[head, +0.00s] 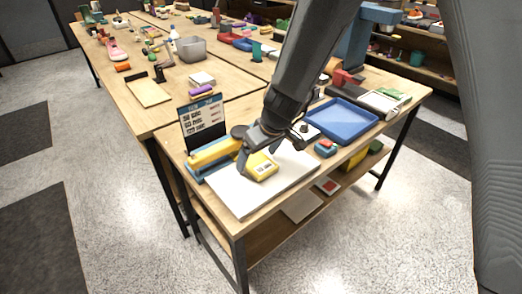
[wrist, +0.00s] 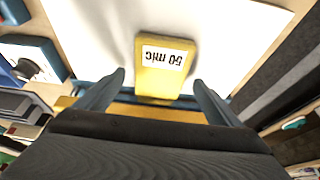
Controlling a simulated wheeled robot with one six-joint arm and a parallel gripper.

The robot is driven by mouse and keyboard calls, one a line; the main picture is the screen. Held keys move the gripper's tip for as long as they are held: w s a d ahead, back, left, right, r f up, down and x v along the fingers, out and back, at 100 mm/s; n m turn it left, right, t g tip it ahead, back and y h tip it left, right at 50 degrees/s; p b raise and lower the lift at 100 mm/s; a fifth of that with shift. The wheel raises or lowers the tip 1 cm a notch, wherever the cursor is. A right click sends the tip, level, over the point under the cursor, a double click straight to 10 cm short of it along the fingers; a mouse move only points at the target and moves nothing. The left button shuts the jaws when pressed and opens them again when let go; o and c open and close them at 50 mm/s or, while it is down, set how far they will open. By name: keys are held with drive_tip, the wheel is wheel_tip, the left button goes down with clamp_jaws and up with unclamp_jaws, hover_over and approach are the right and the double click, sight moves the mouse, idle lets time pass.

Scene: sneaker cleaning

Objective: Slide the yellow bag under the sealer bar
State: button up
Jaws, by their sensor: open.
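The yellow bag (head: 263,168), with a white label, lies on the white board in front of the sealer. In the wrist view the bag (wrist: 160,80) shows its label reading "50 mic" upside down. The sealer has a yellow bar (head: 214,152) and a blue base (head: 193,174). My gripper (head: 250,164) is open at the bag. In the wrist view its fingers (wrist: 158,78) stand either side of the bag's near end, with gaps at both sides.
The white board (head: 240,203) is clear around the bag. A sign stand (head: 201,112) with printed lines rises behind the sealer. A blue tray (head: 342,121) and a small blue-and-red item (head: 325,148) lie to the right. The table's front edge is close to the board.

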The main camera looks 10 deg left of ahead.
drive_tip(key=shift+w+a+f, duration=0.15)
drive_tip(key=shift+a+f, duration=0.05)
drive_tip(key=shift+f, duration=0.4)
drive_tip(key=c, duration=1.2)
drive_tip(key=shift+d+b, duration=0.15)
drive_tip(key=shift+b, duration=0.5)
drive_tip(key=o, duration=1.2)
drive_tip(key=shift+c, duration=0.2)
